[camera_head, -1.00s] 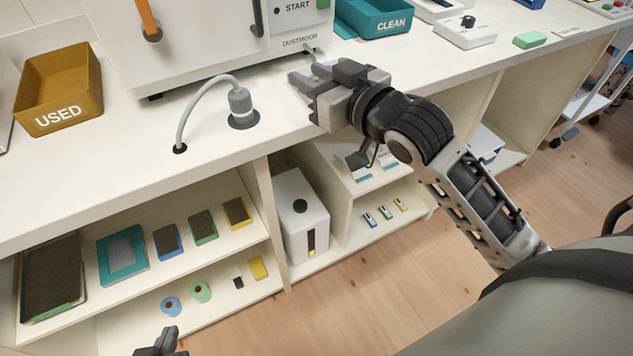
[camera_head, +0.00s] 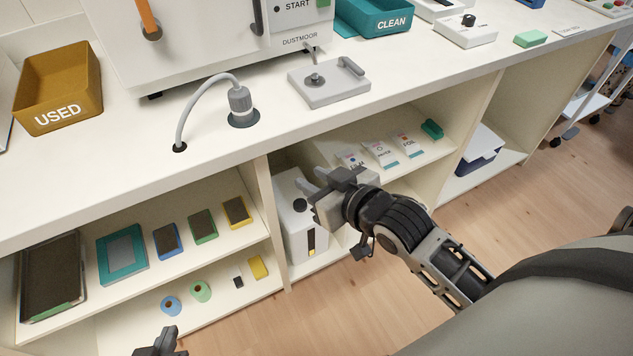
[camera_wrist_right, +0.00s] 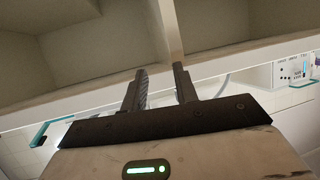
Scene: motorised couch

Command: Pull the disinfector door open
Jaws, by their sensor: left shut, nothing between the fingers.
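The disinfector (camera_head: 190,60) is the white machine at the top of the head view, on the counter, cut off by the upper edge. Its front shows a dark vertical handle (camera_head: 257,18), an orange lever (camera_head: 148,20) and a START label. The visible part of the door looks closed. My right gripper (camera_head: 312,182) is open and empty, below the counter edge in front of the lower shelves, well away from the handle. Its parted fingers also show in the right wrist view (camera_wrist_right: 160,72). My left gripper (camera_head: 168,335) is shut and empty at the bottom edge, far from the disinfector.
On the counter stand an orange USED bin (camera_head: 58,90), a teal CLEAN bin (camera_head: 372,20), a grey cable plug (camera_head: 240,105) and a grey plate with a knob (camera_head: 328,85). The counter's front edge lies between my right gripper and the disinfector. Shelves below hold several small items.

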